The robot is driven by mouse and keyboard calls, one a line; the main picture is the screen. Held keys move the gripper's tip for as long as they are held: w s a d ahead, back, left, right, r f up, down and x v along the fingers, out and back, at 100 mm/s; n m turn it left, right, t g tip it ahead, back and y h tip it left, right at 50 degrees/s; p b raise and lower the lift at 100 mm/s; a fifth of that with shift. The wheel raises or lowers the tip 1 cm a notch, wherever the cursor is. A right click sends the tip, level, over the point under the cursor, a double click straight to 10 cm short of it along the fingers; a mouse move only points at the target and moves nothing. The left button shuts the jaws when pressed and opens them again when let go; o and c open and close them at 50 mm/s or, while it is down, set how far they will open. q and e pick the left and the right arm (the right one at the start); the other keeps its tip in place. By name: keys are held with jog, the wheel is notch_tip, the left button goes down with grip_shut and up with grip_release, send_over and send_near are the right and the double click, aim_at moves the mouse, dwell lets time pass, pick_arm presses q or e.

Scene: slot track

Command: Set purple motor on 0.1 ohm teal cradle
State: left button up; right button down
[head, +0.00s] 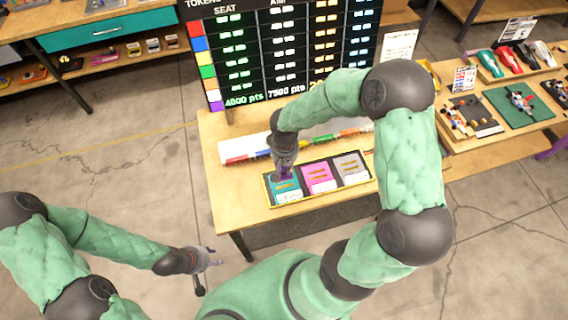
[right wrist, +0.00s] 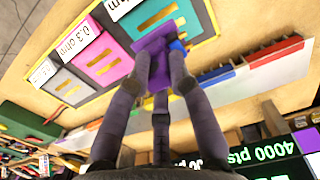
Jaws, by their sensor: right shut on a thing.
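The purple motor (right wrist: 153,62) is held between the fingers of my right gripper (right wrist: 160,68), seen in the right wrist view. In the head view the motor (head: 286,173) is a small purple piece under the right gripper (head: 284,163), over the back part of the teal cradle (head: 275,194). In the right wrist view the motor overlaps the near edge of the teal cradle (right wrist: 128,30); whether it touches is unclear. The teal cradle has yellow slots and a white label, partly cut off. My left gripper (head: 208,262) is empty, fingers spread, over the floor at lower left.
A pink cradle (head: 318,173) labelled 0.3 ohm in the wrist view and a grey cradle (head: 345,162) sit beside the teal one. Behind them lies a white strip (head: 236,148) with coloured pieces. A scoreboard (head: 285,50) stands at the table's back.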

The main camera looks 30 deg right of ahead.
aim_at(285, 175)
jog(key=shift+f+b, duration=1.85)
jog(key=shift+f, duration=0.9)
jog(key=shift+f+b, duration=0.4)
jog(key=shift+b, duration=0.05)
jog(key=shift+f, duration=0.15)
jog(key=c, duration=1)
grip_release()
jog(key=shift+c, duration=0.2)
notch_tip(285, 175, up, 12)
